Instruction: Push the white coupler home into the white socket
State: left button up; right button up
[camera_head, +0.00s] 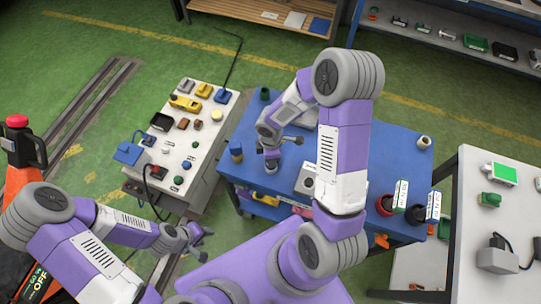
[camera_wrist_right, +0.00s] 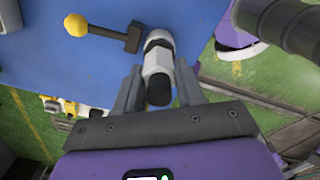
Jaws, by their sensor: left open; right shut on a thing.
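My right gripper (camera_head: 270,148) is over the blue table, partly hidden by its own wrist in the head view. In the right wrist view, the right gripper (camera_wrist_right: 157,88) is shut on the white coupler (camera_wrist_right: 157,62), a white cylinder with a black near end and a dark band at its far end. A white block with a dark round face (camera_head: 306,180) stands on the table, partly behind my right arm; I cannot tell if it is the white socket. My left gripper (camera_head: 203,238) is open and empty, low at the left of the table.
A grey bench (camera_head: 208,135) with coloured parts stands left.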

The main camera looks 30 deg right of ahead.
jog(key=o, duration=1.2)
jog(key=shift+o, duration=0.2)
jog(key=shift+r+p, duration=0.8)
jog(key=shift+r, duration=2.9)
